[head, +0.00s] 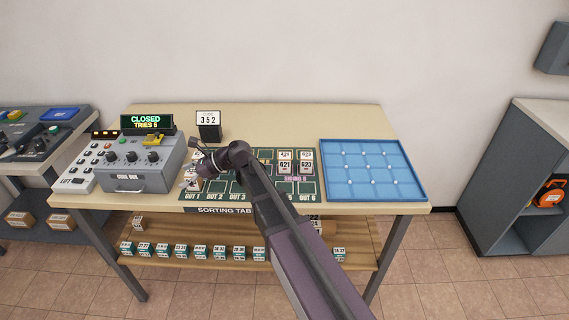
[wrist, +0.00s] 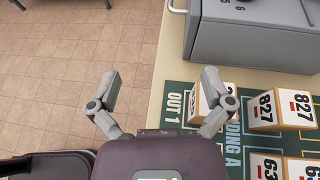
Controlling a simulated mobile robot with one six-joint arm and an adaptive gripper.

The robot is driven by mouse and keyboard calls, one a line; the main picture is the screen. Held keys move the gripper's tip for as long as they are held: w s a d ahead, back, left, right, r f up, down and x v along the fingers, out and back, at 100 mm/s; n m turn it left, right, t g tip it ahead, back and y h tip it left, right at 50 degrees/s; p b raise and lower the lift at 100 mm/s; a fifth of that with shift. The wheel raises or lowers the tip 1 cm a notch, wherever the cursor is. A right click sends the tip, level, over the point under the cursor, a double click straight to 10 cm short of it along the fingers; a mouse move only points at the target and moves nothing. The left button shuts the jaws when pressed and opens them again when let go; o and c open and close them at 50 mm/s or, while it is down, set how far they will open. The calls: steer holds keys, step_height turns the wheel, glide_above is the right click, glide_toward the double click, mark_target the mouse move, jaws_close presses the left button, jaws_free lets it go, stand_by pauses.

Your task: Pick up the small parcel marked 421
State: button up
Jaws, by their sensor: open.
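Small white-topped parcels stand on the green sorting mat (head: 222,187). In the head view, the parcel that seems to read 421 (head: 285,168) stands right of my arm, with a similar label behind it; the print is tiny. My gripper (head: 194,158) is at the mat's left end, well left of that parcel and partly hidden by my wrist. In the wrist view my gripper (wrist: 160,78) is open and empty, its fingers spread over the table's edge and floor. Its right finger overlaps a parcel (wrist: 203,104) whose number is hidden; contact cannot be told. No 421 label shows there.
A grey control box (head: 140,165) with a CLOSED display borders the mat's left. A 352 sign (head: 208,118) stands behind. A blue tray (head: 335,175) lies right. Several parcels line the lower shelf (head: 185,262).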

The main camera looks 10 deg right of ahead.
mark_target(246, 207)
steer(key=shift+s+d+f+n, duration=0.3)
steer(key=shift+d+f, duration=0.05)
steer(key=shift+d, duration=0.1)
steer(key=s+d+f+n+h, duration=0.1)
steer(key=d+n, duration=0.1)
steer(key=s+d+f+n+h, duration=0.1)
steer(key=d+f+n, duration=0.1)
steer(key=d, duration=0.1)
steer(key=s+d+f+n+h, duration=0.1)
steer(key=d+f+h, duration=0.1)
steer(key=d, duration=0.1)
steer(key=shift+s+d+n, duration=0.25)
steer(key=shift+s+n, duration=0.15)
steer(key=s+d+f+n+h, duration=0.1)
steer(key=d, duration=0.1)
steer(key=s+d+f+n+h, duration=0.1)
steer(key=d+n, duration=0.1)
steer(key=d, duration=0.1)
steer(key=s+d+f+n+h, duration=0.1)
steer(key=d, duration=0.1)
steer(key=shift+s+d, duration=0.2)
steer(key=shift+d, duration=0.1)
steer(key=s+d+f+n+h, duration=0.1)
steer(key=s+d+n+h, duration=0.2)
steer(key=d, duration=0.4)
steer(key=s+d+f+n+g+h, duration=0.1)
steer(key=s+d+n+h, duration=0.2)
steer(key=s+d+n, duration=0.2)
steer(key=shift+d+f, duration=0.4)
steer(key=shift+d, duration=1.25)
